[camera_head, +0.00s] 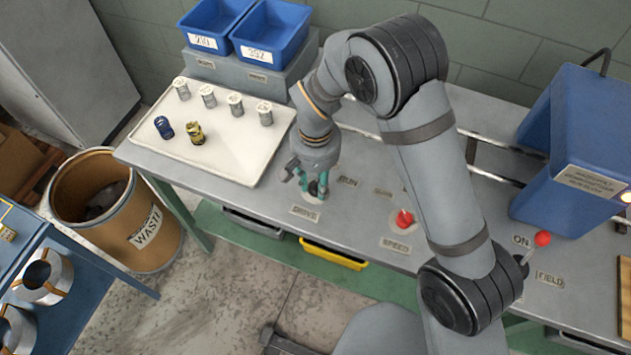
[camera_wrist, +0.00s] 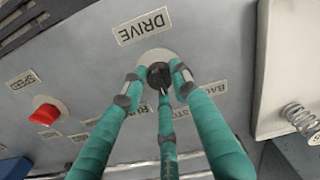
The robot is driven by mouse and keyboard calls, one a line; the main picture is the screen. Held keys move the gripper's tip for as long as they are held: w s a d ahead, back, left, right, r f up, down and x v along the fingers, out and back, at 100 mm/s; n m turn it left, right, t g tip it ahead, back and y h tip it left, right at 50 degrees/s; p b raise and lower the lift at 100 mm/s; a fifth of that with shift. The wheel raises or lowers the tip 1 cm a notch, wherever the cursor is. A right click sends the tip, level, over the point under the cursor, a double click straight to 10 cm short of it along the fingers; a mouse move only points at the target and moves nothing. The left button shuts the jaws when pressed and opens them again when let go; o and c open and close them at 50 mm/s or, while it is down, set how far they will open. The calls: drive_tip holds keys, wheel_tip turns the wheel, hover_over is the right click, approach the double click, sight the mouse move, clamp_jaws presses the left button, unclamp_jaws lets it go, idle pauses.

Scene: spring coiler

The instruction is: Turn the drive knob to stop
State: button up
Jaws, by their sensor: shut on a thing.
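The drive knob (camera_wrist: 159,76) is small and black, on a pale round plate below the DRIVE label (camera_wrist: 142,27) in the wrist view. My gripper (camera_wrist: 155,82) has teal fingers and is shut on the knob, with fingertips at its sides and front edge. In the head view my gripper (camera_head: 314,186) points down at the panel, behind the DRIVE label (camera_head: 305,213). The fingers mostly cover the knob there. Position labels around the knob are partly covered; a RUN label (camera_head: 347,181) shows to its right. The knob's pointer direction cannot be told.
A red speed knob (camera_head: 404,218) stands to the right. A blue machine (camera_head: 575,140) and a red-tipped field lever (camera_head: 542,239) stand at the right. A waste drum (camera_head: 85,215) is on the floor.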

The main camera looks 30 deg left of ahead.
sight(316, 184)
drive_tip(key=o, duration=1.2)
drive_tip(key=shift+c, duration=0.2)
wheel_tip(316, 184, up, 12)
wheel_tip(316, 184, down, 12)
idle(0.7)
